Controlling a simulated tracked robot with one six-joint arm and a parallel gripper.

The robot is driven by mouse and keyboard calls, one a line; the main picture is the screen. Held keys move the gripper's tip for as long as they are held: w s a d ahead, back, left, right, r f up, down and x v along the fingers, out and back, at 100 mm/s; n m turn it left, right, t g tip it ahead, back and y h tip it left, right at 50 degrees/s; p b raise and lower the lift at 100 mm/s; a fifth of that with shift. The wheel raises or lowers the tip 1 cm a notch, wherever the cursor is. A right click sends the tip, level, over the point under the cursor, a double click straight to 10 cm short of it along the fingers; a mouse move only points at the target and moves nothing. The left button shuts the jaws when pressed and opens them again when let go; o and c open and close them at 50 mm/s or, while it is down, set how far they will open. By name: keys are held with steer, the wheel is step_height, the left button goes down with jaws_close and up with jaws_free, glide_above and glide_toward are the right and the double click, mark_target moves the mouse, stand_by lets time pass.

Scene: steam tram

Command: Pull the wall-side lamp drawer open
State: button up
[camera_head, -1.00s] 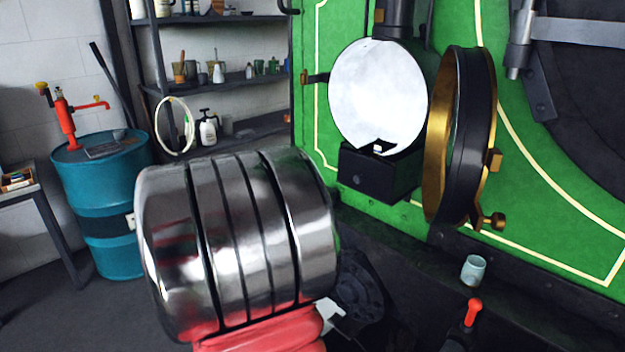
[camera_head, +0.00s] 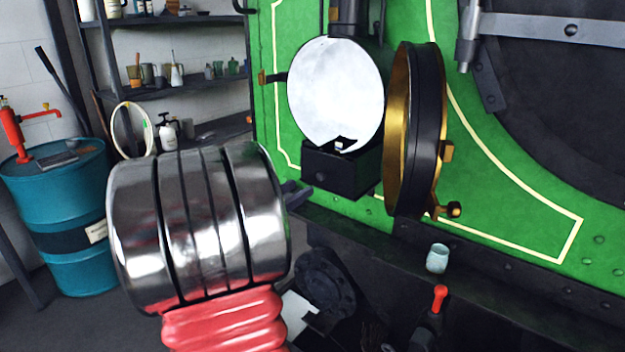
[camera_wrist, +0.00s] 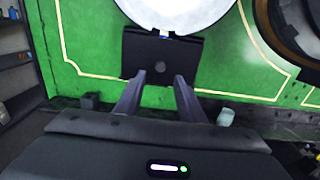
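The lamp has a round white reflector (camera_head: 336,92) and a black box (camera_head: 343,172) under it, on the green engine front. In the wrist view the black drawer front (camera_wrist: 148,55) has a small round knob (camera_wrist: 159,67) and appears shut. My gripper (camera_wrist: 159,76) is open, with its two fingers apart below and to either side of the knob. Nothing is between the fingers, and contact with the knob cannot be told. In the head view the fingertips (camera_head: 300,193) show just left of the box, past my chrome arm, which hides the rest of the gripper.
The brass-rimmed lamp door (camera_head: 415,130) hangs open right of the reflector. A teal drum (camera_head: 62,215) and wall shelves (camera_head: 165,90) are at the left.

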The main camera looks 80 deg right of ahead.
mark_target(319, 176)
steer(key=x, duration=0.8)
jaws_close()
stand_by(0.4)
